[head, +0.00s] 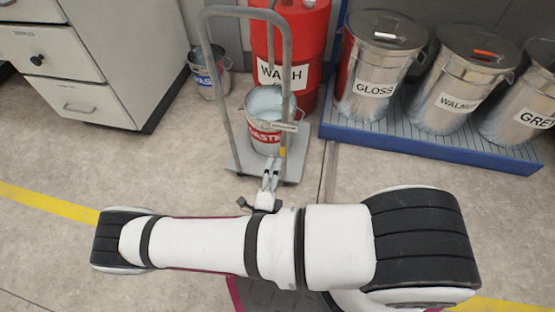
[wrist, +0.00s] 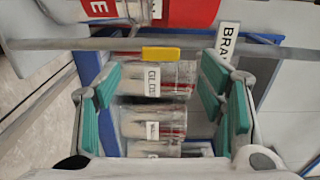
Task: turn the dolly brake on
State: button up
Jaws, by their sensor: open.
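The grey dolly (head: 233,168) stands ahead of me with a tall tubular handle and carries a metal bucket (head: 262,110) labelled WASTE. A small yellow piece (head: 283,152) sits low on the handle's right post, below a small label. In the wrist view the yellow piece (wrist: 160,54) lies on the grey post, beside a white label (wrist: 228,38) reading "BRA", the rest cut off. My gripper (head: 270,172) is open and empty at the dolly's front edge. In the wrist view its teal-padded fingers (wrist: 162,82) stand wide apart, with the yellow piece just beyond their tips, between their lines.
A red drum (head: 316,40) labelled WASH stands behind the dolly. Several lidded metal cans stand on a blue-edged platform (head: 430,152) at right. A cabinet (head: 95,60) and a small bucket (head: 208,80) are at left. Floor is clear left of the dolly.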

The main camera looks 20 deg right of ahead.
jog(key=shift+v, duration=2.3)
jog(key=shift+r, duration=0.1)
